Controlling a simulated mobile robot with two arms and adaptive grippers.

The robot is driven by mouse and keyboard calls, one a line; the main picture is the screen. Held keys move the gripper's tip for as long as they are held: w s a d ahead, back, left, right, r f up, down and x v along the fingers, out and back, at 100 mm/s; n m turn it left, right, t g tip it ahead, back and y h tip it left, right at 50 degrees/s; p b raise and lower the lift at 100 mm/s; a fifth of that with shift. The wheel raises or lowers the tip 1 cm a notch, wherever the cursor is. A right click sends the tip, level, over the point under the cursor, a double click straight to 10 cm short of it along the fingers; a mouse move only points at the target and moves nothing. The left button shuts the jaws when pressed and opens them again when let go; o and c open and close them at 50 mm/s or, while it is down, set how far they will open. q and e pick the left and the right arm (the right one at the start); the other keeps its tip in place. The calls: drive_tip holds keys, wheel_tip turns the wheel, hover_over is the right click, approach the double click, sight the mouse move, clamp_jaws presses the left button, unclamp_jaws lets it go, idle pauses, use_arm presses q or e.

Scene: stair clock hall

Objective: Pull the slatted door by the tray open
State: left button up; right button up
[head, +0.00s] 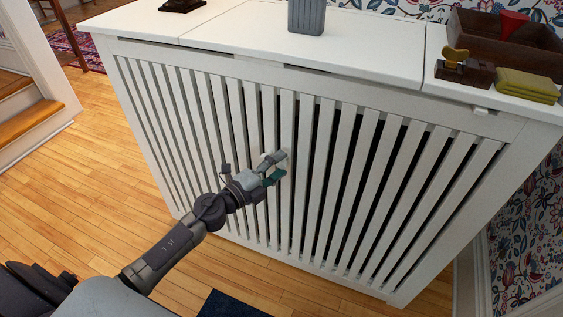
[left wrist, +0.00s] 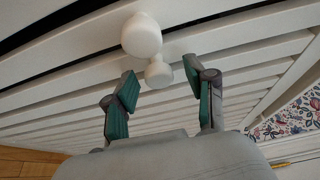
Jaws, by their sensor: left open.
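The slatted door by the tray (head: 303,130) is the right one of two white doors on a low cabinet and looks shut. The brown tray (head: 507,40) stands on the cabinet top at the right. My left gripper (head: 275,168) is at the doors' meeting edge. In the left wrist view its fingers (left wrist: 160,84) are open, one on each side of a white round knob (left wrist: 158,73) that appears to be the right door's. A second knob (left wrist: 141,35) is close beside it, outside the fingers. I cannot tell whether a finger touches the knob. My right gripper is out of view.
The cabinet top (head: 370,45) holds a grey ribbed vessel (head: 306,16), a small dark block with a yellow piece (head: 463,68) and a folded olive cloth (head: 527,85). Wood floor (head: 120,190) is open at the left; a dark mat (head: 230,305) lies in front. Stairs (head: 25,115) are at far left.

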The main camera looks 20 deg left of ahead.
use_arm(q)
drive_tip(key=shift+w+d, duration=0.3)
drive_tip(key=shift+w, duration=0.35)
clamp_jaws()
